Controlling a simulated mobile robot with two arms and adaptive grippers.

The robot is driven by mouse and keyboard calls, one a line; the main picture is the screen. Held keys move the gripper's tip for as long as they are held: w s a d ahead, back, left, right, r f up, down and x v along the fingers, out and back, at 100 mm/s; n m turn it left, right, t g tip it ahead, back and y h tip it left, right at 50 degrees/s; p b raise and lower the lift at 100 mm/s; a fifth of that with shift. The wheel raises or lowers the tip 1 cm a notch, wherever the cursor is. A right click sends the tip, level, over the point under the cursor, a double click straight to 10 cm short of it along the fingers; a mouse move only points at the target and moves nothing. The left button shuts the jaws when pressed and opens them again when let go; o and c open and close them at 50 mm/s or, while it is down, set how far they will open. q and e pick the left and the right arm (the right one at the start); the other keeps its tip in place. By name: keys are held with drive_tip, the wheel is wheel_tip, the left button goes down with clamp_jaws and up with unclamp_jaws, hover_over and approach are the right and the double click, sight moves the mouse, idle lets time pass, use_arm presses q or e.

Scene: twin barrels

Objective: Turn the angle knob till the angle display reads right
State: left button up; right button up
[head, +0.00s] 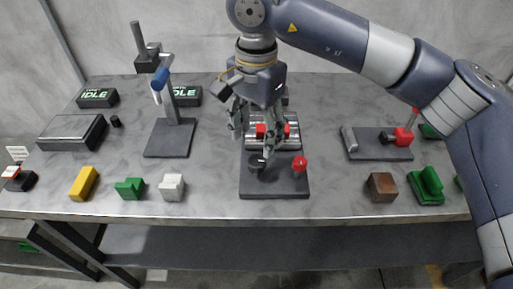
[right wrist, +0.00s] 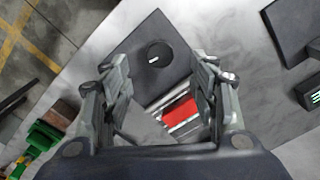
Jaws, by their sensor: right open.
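A round black knob (head: 256,163) sits on a dark base plate (head: 262,190) at the middle of the table. In the right wrist view the knob (right wrist: 154,55) shows a short white mark on top. My right gripper (head: 251,143) points down over this plate; in the right wrist view its fingers (right wrist: 160,72) are apart with nothing between them, and the knob lies beyond their tips. Two small displays, one at the left (head: 97,96) and one further right (head: 187,93), show "IDLE" in green; I cannot read an angle. My left gripper is not in view.
A silver twin-barrel part with a red piece (head: 262,131) stands behind the knob, and a red knob (head: 300,163) beside it. A stand with a blue-topped lever (head: 161,78) is to the left. Yellow (head: 84,183), green (head: 130,188) and brown (head: 382,186) blocks line the front.

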drive_tip(key=shift+r, duration=2.3)
